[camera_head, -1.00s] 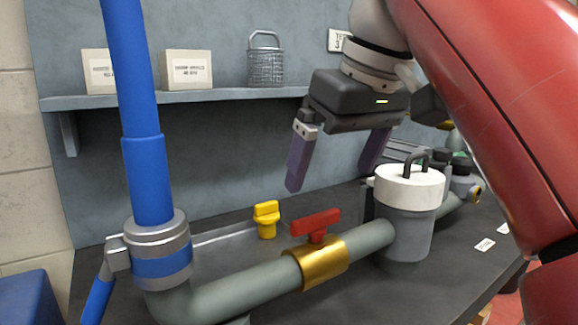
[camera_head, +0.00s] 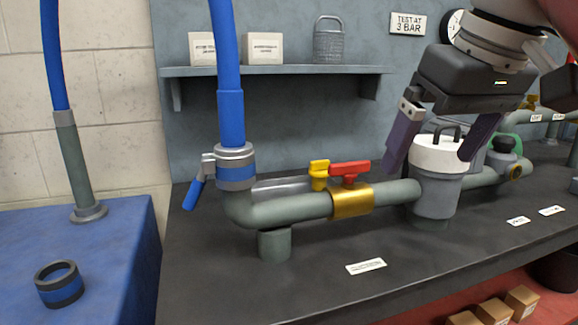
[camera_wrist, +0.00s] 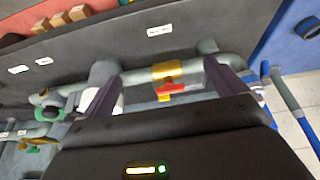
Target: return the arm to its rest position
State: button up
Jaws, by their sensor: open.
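My gripper (camera_head: 437,138) is open and empty, its two dark purple fingers spread apart. In the head view it hangs at the upper right, in front of or above the white-lidded grey canister (camera_head: 437,182); the exact gap cannot be told. The wrist view shows the fingers (camera_wrist: 172,88) with the pipe and the red valve handle (camera_wrist: 170,87) between them in the picture. The gripper appears apart from the pipe. My arm reaches in from the upper right.
The pipe (camera_head: 290,207) carries a brass collar (camera_head: 351,201), a red handle (camera_head: 350,168) and a yellow handle (camera_head: 319,172). A blue hose (camera_head: 231,115) rises at its left end. A shelf (camera_head: 275,71) is behind. The dark bench front (camera_head: 300,290) is largely clear.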

jog(key=s+f+m, duration=0.2)
jog(key=f, duration=1.4)
jog(key=s+a+f+m+t+h, duration=0.1)
jog(key=s+f, duration=0.1)
jog(key=f, duration=1.5)
jog(key=shift+s+f+m, duration=0.25)
jog(key=shift+s+m, duration=0.15)
jog(key=shift+a, duration=0.1)
